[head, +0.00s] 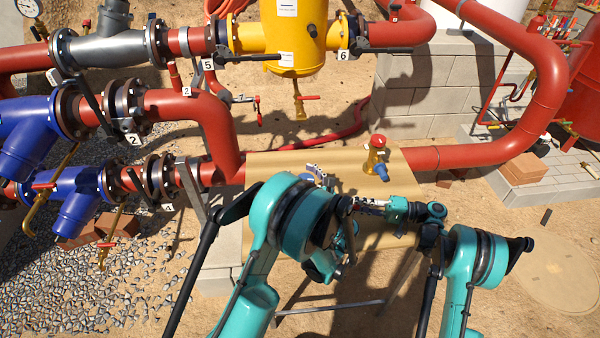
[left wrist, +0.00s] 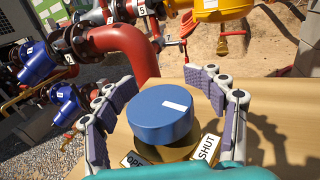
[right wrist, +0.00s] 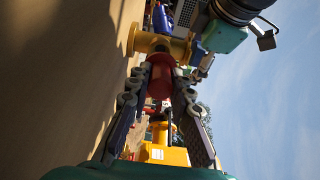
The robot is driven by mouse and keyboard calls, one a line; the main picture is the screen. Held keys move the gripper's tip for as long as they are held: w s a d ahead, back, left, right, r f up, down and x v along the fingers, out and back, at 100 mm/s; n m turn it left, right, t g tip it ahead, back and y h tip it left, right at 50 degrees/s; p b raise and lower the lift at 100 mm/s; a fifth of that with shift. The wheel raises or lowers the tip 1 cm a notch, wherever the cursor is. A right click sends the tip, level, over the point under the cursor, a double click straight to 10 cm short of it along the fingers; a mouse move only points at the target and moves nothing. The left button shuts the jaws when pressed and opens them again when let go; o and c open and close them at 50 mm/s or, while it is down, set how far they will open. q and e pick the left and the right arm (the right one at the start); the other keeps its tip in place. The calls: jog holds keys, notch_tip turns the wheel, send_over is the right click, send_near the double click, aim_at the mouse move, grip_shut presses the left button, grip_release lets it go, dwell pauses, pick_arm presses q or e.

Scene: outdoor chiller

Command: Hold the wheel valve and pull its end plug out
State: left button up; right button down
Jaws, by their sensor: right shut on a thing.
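The wheel valve has a round blue handwheel (left wrist: 163,112) over a brass body, with OPEN and SHUT tags (left wrist: 207,147) in the left wrist view. My left gripper (left wrist: 160,88) is open around the handwheel, its fingers on both sides with gaps showing. In the right wrist view the valve's brass body (right wrist: 158,42) stands on the table, with the red end plug (right wrist: 160,78) at its side. My right gripper (right wrist: 158,92) is shut on the red plug, which still meets the brass body. In the head view my arms hide most of this valve.
A second brass valve with a red top (head: 377,141) and a blue side piece (head: 382,172) stands on the tan table (head: 272,166). Large red pipes (head: 225,135) run behind it. A yellow vessel (head: 292,40) is at the back.

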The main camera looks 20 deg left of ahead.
pick_arm(q)
jog(key=v, duration=1.2)
